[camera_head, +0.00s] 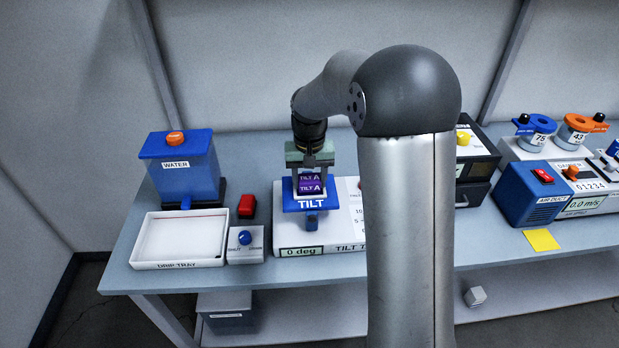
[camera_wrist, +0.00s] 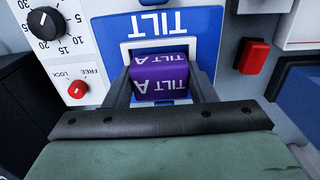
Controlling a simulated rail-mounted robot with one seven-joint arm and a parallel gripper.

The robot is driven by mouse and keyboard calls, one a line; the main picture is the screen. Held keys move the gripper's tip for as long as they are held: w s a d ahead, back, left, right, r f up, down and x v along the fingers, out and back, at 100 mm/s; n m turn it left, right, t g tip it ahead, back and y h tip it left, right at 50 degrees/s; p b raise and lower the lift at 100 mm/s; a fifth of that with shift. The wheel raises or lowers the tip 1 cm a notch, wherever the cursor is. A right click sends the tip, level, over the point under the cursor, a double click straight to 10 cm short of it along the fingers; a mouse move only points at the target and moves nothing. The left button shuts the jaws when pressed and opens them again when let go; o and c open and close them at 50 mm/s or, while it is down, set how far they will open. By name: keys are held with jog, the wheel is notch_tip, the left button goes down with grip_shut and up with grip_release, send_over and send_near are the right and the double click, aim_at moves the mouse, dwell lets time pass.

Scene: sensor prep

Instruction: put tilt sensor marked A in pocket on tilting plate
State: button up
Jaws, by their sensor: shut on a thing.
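The purple tilt sensor marked TILT A (camera_wrist: 159,77) is between the two fingers of my gripper (camera_wrist: 160,88) in the wrist view. It also shows in the head view (camera_head: 310,183), below my gripper (camera_head: 310,176). My gripper is shut on it. The blue tilting plate (camera_wrist: 200,28) marked TILT lies right beneath; in the head view its blue front edge (camera_head: 312,203) shows. A pale-rimmed pocket (camera_wrist: 128,46) surrounds the sensor in the wrist view. I cannot tell whether the sensor's underside touches the pocket floor.
The tilt unit's base (camera_head: 284,251) reads 0 deg. A black dial (camera_wrist: 46,22) and a red lock knob (camera_wrist: 77,89) sit beside the plate. A red block (camera_head: 247,206), a white drip tray (camera_head: 180,240) and a blue water tank (camera_head: 183,168) stand to the left.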

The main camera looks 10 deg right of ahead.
jog(key=shift+f+b, duration=0.3)
jog(key=shift+f, duration=0.05)
dwell(1.1)
jog(key=o, duration=1.3)
jog(key=shift+o, duration=0.2)
jog(key=shift+r, duration=0.1)
jog(key=shift+r+p, duration=2.75)
jog(key=shift+r, duration=1.25)
